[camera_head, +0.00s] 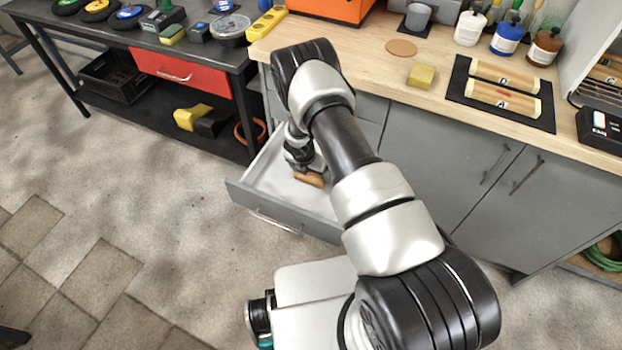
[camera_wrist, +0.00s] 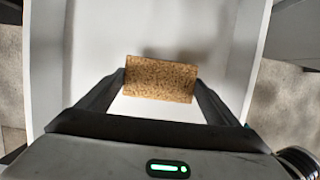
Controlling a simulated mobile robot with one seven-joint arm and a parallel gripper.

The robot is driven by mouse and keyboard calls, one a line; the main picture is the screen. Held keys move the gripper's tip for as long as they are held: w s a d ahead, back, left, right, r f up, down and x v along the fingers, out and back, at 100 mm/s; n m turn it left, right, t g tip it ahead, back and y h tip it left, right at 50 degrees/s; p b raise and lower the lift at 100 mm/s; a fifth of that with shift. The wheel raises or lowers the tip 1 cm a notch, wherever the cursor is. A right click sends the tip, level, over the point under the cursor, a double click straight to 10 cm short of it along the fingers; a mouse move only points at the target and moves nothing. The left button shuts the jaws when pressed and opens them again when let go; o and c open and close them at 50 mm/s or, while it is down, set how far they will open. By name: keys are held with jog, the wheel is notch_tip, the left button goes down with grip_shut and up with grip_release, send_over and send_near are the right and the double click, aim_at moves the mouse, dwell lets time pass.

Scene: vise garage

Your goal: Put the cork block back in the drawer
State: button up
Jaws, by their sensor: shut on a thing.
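The cork block (camera_wrist: 160,79) is a brown speckled block between the two fingers of my gripper (camera_wrist: 160,84) in the wrist view. The fingers press on its left and right ends. In the head view the cork block (camera_head: 309,179) shows below my gripper (camera_head: 308,170), inside the outline of the open drawer (camera_head: 262,214). The drawer is grey with a white inside and is pulled out from under the wooden counter. In the wrist view the white drawer floor (camera_wrist: 100,30) lies behind the block. I cannot tell whether the block touches the floor.
The wooden counter (camera_head: 395,65) holds a yellow sponge (camera_head: 421,76), a cork disc (camera_head: 401,47) and a black mat with two labelled wooden blocks (camera_head: 502,92). A dark workbench with a red drawer (camera_head: 180,71) stands at left. The floor before the drawer is clear.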

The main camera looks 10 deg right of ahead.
aim_at(310, 176)
jog(key=shift+f+b, duration=0.3)
jog(key=shift+f, duration=1.4)
